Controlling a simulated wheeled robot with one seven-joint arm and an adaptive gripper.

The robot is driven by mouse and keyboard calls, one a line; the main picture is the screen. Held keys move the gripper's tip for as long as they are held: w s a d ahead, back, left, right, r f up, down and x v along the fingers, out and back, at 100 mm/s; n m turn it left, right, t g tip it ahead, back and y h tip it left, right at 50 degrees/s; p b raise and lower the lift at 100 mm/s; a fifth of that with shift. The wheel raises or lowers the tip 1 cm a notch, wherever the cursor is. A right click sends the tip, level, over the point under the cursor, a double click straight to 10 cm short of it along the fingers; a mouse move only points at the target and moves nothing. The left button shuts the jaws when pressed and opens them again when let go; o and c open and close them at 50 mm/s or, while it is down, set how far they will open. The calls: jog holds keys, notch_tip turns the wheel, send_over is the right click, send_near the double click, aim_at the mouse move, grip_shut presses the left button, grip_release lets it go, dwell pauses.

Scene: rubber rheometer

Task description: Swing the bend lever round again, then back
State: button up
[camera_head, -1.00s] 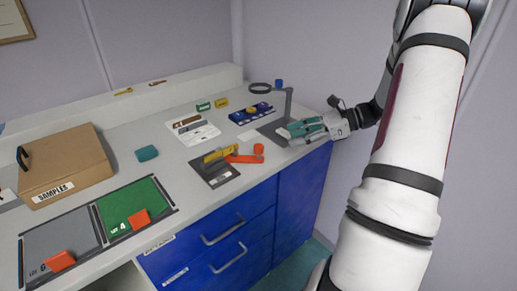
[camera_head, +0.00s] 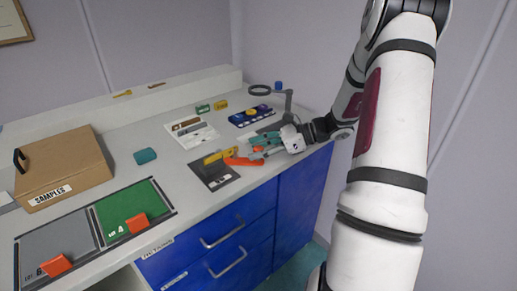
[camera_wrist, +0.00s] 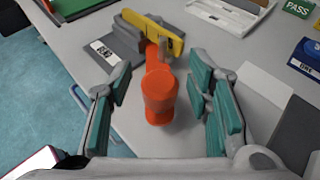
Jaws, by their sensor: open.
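The bend lever is an orange arm (camera_head: 240,161) with an upright orange knob (camera_wrist: 160,100) at its free end. It is on a dark grey base plate (camera_head: 222,181) with a yellow strip (camera_head: 217,156) clamped above it. My gripper (camera_head: 262,148) comes in from the right, low over the worktop. In the wrist view its teal-padded fingers (camera_wrist: 163,97) are open, one on each side of the knob, with gaps showing on both sides.
A magnifier stand (camera_head: 288,103) and a blue organiser (camera_head: 251,115) stand behind my gripper. A white card tray (camera_head: 193,134) lies behind the base. A samples box (camera_head: 62,166), a teal block (camera_head: 145,156) and green mat (camera_head: 155,205) are at left. The worktop's front edge is close.

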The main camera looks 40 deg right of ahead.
grip_shut()
